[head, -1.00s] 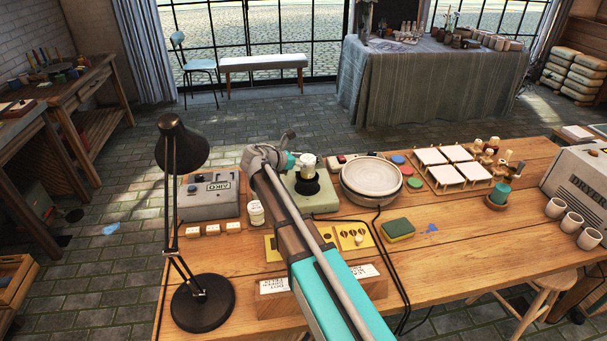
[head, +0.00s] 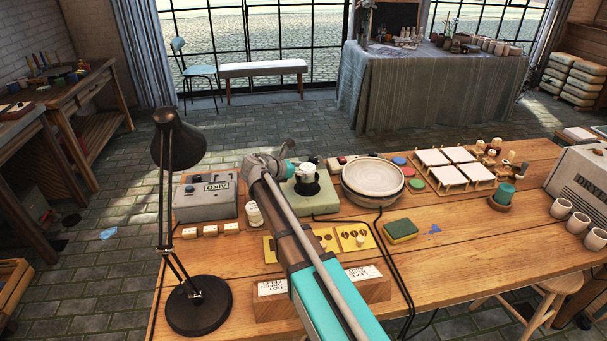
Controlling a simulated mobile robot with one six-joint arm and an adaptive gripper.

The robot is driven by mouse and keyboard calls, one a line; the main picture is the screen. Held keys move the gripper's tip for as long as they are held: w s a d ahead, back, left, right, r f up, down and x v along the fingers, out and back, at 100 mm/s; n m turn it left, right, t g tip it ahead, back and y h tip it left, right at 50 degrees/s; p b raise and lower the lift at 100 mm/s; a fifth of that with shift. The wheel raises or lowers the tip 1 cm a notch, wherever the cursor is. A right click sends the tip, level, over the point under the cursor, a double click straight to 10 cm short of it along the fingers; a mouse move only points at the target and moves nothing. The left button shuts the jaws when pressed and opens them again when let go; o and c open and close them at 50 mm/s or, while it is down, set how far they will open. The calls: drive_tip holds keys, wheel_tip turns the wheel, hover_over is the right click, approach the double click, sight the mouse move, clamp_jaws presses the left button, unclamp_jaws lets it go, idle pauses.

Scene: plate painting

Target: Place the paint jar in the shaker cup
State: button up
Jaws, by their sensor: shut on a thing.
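The paint jar (head: 306,177) is a small white jar with a dark patch near its top, in the head view. My gripper (head: 298,168) is shut on it, reaching in from the left. The black shaker cup (head: 306,189) sits on a pale green shaker base (head: 326,200). The jar stands about upright, with its lower end at the cup's mouth. How deep it sits inside cannot be told at this size. My arm hides the left part of the base and some of my gripper.
A grey control box (head: 205,200) and another white jar (head: 254,215) stand left of the shaker. A round potter's wheel (head: 373,180) stands close on its right. A black lamp (head: 199,305) is at front left.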

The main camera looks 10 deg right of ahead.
drive_tip(key=shift+f, duration=0.15)
drive_tip(key=o, duration=1.1)
drive_tip(key=shift+d, duration=0.1)
drive_tip(key=shift+r, duration=0.2)
drive_tip(key=shift+s+a+r+p, duration=0.15)
drive_tip(key=shift+a+p, duration=0.15)
drive_tip(key=shift+a, duration=0.1)
drive_tip(key=p+v, duration=0.4)
drive_tip(key=v, duration=0.7)
drive_tip(key=shift+s, duration=0.1)
